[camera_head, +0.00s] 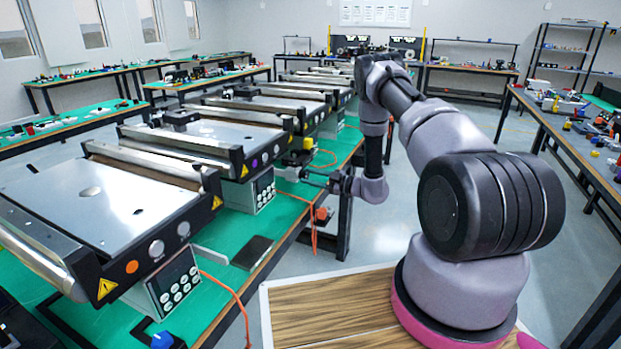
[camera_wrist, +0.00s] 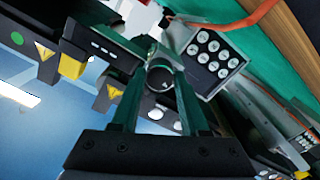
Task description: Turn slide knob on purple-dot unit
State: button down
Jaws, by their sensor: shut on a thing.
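The purple-dot unit is the second mini conveyor (camera_head: 212,150) from the front, with its purple dot (camera_head: 254,163) and knobs on the end facing my arm. My gripper (camera_head: 296,172) is low beside the row of units, close to that end; its fingertips are small and partly hidden in the head view. In the wrist view, my gripper (camera_wrist: 158,85) has its two fingers on either side of a dark round knob (camera_wrist: 160,78) and is shut on it. The knob's label and the purple dot cannot be made out in the wrist view.
A keypad box (camera_wrist: 210,60) sits close beside the fingers in the wrist view. A neighbouring unit shows a green dot (camera_wrist: 17,37). The orange-dot conveyor (camera_head: 95,205) stands nearest. An orange cable (camera_head: 228,292) and a dark flat tablet (camera_head: 252,252) lie on the green table.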

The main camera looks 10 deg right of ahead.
jog(key=n, duration=0.4)
jog(key=shift+d+n, duration=0.1)
jog(key=shift+n, duration=0.2)
jog(key=n, duration=0.3)
jog(key=shift+n, duration=0.3)
jog(key=n, duration=0.3)
jog(key=shift+n, duration=0.3)
jog(key=n, duration=0.4)
jog(key=shift+n, duration=0.3)
jog(key=n, duration=0.4)
jog(key=shift+r+n, duration=0.1)
jog(key=shift+n, duration=0.2)
jog(key=n, duration=0.3)
jog(key=shift+n, duration=0.3)
jog(key=n, duration=0.7)
